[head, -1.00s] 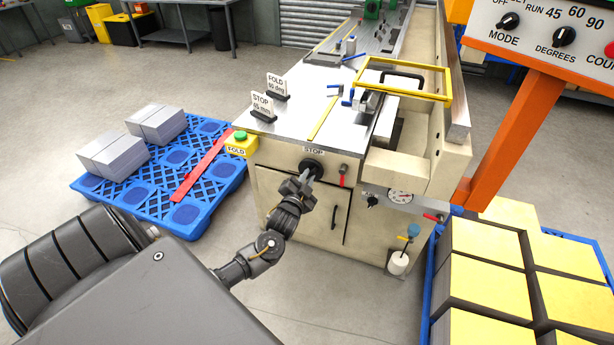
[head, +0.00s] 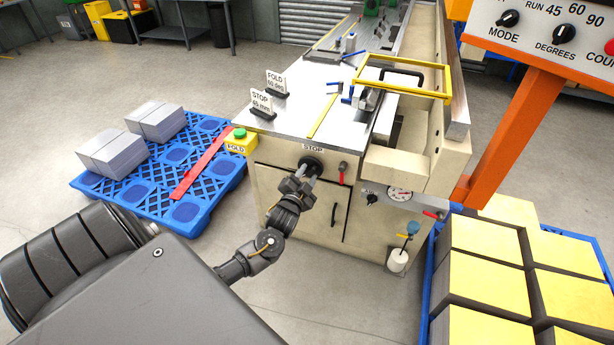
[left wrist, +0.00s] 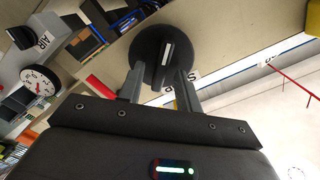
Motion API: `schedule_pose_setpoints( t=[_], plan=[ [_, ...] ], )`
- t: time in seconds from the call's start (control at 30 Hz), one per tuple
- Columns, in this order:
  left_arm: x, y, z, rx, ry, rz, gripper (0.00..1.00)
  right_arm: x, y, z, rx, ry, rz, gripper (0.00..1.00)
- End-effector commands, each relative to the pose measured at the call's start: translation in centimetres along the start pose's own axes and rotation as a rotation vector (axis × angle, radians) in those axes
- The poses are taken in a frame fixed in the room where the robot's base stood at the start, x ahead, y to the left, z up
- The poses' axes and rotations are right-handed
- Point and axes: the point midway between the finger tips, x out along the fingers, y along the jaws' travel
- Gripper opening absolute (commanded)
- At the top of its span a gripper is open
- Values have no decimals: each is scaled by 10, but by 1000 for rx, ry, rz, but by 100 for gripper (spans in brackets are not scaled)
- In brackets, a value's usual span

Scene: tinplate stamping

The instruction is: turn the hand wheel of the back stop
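The black hand wheel (head: 315,162) sits on the cream front panel of the machine, just under the STOP label (head: 313,148). In the left wrist view the wheel (left wrist: 152,50) is a dark round disc with a raised grip bar bearing a pale stripe. My left gripper (head: 304,174) is right in front of the wheel. In the left wrist view its two fingers (left wrist: 159,82) stand apart, with their tips at the wheel's face and the bar between them. I cannot tell whether they touch the bar. My right gripper is not in view.
A red-handled lever (head: 342,172) is just right of the wheel, and a dial gauge (head: 399,193) further right. A yellow box with a green button (head: 240,141) is at the left corner. STOP (head: 263,104) and FOLD (head: 276,83) signs stand on the table top. Floor in front is clear.

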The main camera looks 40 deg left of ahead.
Motion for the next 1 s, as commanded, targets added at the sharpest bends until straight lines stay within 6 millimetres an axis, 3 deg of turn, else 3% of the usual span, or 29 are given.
schedule_pose_setpoints(
  t=[0.53,0.7,1.0],
  plan=[
    [-91,2,1,-1,-1,2,35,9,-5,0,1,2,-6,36],
    [-104,0,0,-1,0,0,35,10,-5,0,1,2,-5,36],
    [-106,0,0,0,0,0,35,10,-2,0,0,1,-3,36]
  ],
)
